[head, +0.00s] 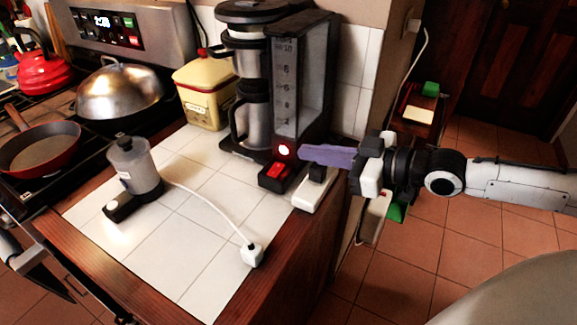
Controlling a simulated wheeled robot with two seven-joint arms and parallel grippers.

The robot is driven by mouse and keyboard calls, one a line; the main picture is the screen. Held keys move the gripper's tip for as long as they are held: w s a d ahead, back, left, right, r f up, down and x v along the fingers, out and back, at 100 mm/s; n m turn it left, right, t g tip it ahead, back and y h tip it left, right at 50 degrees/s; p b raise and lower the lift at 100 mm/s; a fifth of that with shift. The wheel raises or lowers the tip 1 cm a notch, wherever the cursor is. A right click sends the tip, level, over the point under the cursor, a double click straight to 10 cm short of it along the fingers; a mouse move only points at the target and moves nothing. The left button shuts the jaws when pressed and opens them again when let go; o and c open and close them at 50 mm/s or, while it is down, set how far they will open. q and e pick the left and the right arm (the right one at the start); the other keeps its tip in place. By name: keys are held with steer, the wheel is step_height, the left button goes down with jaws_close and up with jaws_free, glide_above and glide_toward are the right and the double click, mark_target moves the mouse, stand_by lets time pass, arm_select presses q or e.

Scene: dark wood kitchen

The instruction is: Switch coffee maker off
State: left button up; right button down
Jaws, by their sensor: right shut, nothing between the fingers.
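The coffee maker (305,75) is a tall black machine with a grey, numbered water tank, standing at the counter's right edge. Two steel jugs are stacked in it. My left gripper (50,276) is partly seen at the lower left edge, away from the machine.
A grey grinder-like device (135,167) and a white plug (252,255) on a cord lie on the white tiles. A yellow tin (207,93) stands left of the machine. The stove at left holds a red pan (40,150), a domed lid (120,90) and a red kettle (42,72).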

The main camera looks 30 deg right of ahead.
mark_target(289, 173)
steer(key=shift+b+x, duration=0.6)
steer(key=shift+x, duration=0.25)
steer(key=x, duration=0.4)
steer(key=shift+w+a+b, duration=0.2)
steer(key=shift+w+b, duration=0.15)
steer(key=shift+w, duration=0.05)
step_height(289, 173, down, 3)
steer(key=shift+d+r, duration=0.1)
steer(key=shift+d, duration=0.05)
steer(key=shift+f, duration=0.65)
steer(key=shift+d, duration=0.1)
